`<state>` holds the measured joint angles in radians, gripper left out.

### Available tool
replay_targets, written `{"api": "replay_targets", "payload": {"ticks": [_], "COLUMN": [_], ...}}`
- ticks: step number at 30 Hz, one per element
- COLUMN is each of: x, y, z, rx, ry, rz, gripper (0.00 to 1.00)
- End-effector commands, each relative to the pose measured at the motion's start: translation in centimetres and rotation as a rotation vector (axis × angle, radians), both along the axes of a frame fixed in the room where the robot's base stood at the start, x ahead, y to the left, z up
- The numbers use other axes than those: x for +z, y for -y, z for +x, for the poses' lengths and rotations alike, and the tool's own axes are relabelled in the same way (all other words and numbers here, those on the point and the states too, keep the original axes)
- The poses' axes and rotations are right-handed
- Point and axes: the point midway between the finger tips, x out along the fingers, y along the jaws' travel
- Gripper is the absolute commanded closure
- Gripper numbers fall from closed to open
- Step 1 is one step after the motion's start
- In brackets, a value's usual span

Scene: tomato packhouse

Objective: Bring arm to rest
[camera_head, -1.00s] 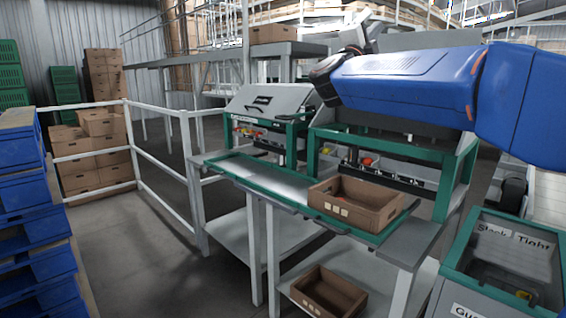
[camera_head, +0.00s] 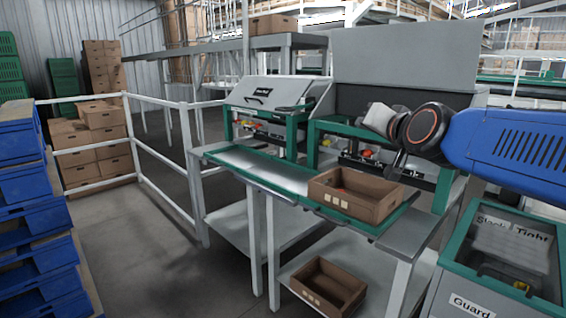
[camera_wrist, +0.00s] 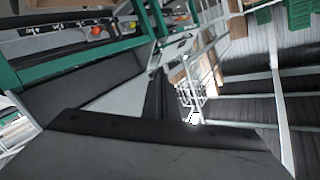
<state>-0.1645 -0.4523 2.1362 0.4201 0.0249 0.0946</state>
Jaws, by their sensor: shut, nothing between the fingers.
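My blue arm (camera_head: 510,150) reaches in from the right edge of the head view, in front of the packing station. Its dark wrist joint (camera_head: 425,126) hangs above and to the right of the cardboard box on the bench. In the wrist view my gripper (camera_wrist: 163,98) is shut and empty, its dark fingers together above the broad dark gripper body. The fingertips are hard to make out in the head view. Nothing is seen in contact with the gripper.
An open brown box (camera_head: 355,197) sits on the green-edged bench (camera_head: 255,168), another box (camera_head: 328,287) on the shelf below. A bin marked Guard (camera_head: 470,307) stands at right. White railings (camera_head: 160,190) and blue crates (camera_head: 35,210) are at left.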

Motion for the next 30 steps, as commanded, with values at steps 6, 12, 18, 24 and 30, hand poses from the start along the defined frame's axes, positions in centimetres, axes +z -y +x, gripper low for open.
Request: {"api": "replay_targets", "payload": {"ticks": [6,12,18,24,30], "x": [-11.2,-20.4,-27.9,-32.0,-32.9], "y": [1.7,4.1,6.8,8.5,8.9], "z": [-7.7,-15.6,-23.7,-28.9,-30.2], "rx": [0.074,0.121,0.152,0.166,0.169], "ry": [-0.279,-0.53,-0.768,-0.918,-0.955], "rz": [-0.187,-0.331,-0.443,-0.503,-0.518], "gripper": [1.0,1.0,1.0,1.0,1.0]}}
